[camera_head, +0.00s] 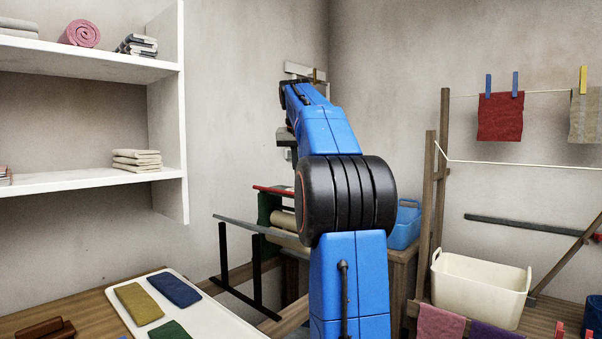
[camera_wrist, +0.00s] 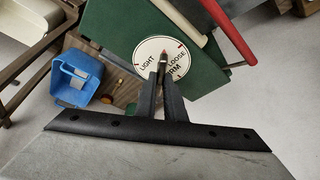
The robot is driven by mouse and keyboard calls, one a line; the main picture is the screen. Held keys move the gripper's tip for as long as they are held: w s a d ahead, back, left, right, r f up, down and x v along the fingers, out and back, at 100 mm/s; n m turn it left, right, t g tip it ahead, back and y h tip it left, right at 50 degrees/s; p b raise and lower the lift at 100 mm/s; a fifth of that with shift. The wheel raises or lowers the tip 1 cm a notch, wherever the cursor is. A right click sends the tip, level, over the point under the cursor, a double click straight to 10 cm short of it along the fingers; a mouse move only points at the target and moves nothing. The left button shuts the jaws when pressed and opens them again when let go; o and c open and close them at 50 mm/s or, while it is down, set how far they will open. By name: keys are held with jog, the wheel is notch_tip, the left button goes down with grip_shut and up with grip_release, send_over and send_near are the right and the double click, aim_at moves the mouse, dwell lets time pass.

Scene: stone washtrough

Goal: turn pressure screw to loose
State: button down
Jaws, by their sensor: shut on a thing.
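The pressure screw (camera_wrist: 163,63) is a small slim part at the middle of a round white dial (camera_wrist: 174,43) in the wrist view. The dial carries the words LIGHT, LOOSE and FIRM and small red marks, and sits on a dark green panel (camera_wrist: 110,30). My gripper (camera_wrist: 163,76) is shut on the screw, its two dark fingers partly covering the dial's lower edge and lettering. I cannot tell which word the screw points to. In the head view the green-framed wringer (camera_head: 265,210) stands behind my blue arm, which hides the dial, the screw and my gripper.
A red bar (camera_wrist: 230,30) and a cream roller (camera_wrist: 178,18) lie close beside the dial. A blue basket (camera_wrist: 75,75) is at left in the wrist view. In the head view, a wooden drying rack (camera_head: 440,150) and cream tub (camera_head: 482,290) stand right, white shelves (camera_head: 95,62) left.

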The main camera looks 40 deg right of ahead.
jog(key=m+g, duration=0.1)
jog(key=m, duration=0.2)
jog(key=m+g+h, duration=0.1)
jog(key=m, duration=0.2)
jog(key=shift+w, duration=0.2)
jog(key=shift+m, duration=0.3)
jog(key=c, duration=1.8)
grip_release()
jog(key=shift+c, duration=0.2)
jog(key=v, duration=0.7)
jog(key=shift+r, duration=0.25)
jog(key=shift+w+a, duration=0.1)
jog(key=shift+a, duration=0.05)
